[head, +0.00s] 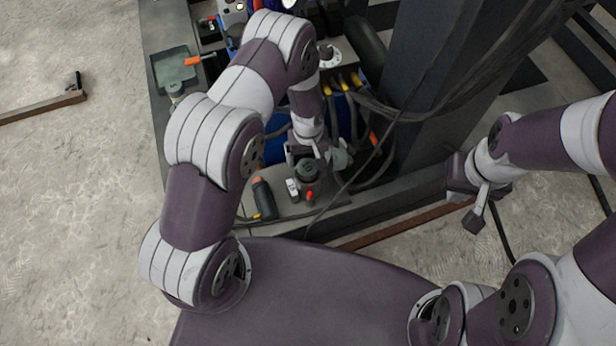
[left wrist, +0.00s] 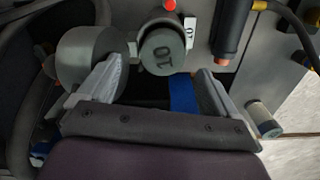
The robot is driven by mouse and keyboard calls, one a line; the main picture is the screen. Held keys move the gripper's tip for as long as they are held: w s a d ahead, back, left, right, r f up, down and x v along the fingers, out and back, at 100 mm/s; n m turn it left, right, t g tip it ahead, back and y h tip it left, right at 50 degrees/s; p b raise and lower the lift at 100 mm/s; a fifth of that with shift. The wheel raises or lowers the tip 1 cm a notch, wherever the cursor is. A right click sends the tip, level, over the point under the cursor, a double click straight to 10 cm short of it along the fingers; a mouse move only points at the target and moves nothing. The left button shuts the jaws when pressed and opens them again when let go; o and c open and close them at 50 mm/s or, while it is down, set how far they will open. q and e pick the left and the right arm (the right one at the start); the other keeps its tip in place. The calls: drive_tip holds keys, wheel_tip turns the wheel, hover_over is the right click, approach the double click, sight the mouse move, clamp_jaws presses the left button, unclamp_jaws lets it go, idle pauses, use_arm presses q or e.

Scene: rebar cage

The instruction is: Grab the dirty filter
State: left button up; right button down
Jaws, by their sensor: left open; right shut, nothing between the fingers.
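I cannot tell for certain which thing is the dirty filter. In the left wrist view, a grey cylinder marked "10" (left wrist: 163,55) lies ahead of and between the fingers of my left gripper (left wrist: 158,90). A wider grey cylinder (left wrist: 88,55) is partly behind the left finger. My left gripper (head: 308,158) is open and empty, low over the dark platform, close to a grey-green round part (head: 341,156). My right gripper (head: 470,192) is shut and empty at the right, away from these parts.
A black-and-orange handled tool (head: 264,199) and a white tag (head: 292,187) are beside the left gripper. Cables (head: 375,110) hang by a dark column (head: 425,70). A teal tray (head: 174,68) is at the upper left. The concrete floor at left is mostly clear.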

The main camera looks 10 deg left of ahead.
sight(308, 166)
use_arm(q)
wheel_tip(308, 166, down, 5)
drive_tip(key=shift+s+r+b, duration=0.15)
drive_tip(key=shift+b, duration=0.6)
drive_tip(key=shift+f, duration=0.4)
drive_tip(key=c, duration=1.6)
drive_tip(key=shift+r, duration=0.1)
drive_tip(key=shift+r, duration=0.1)
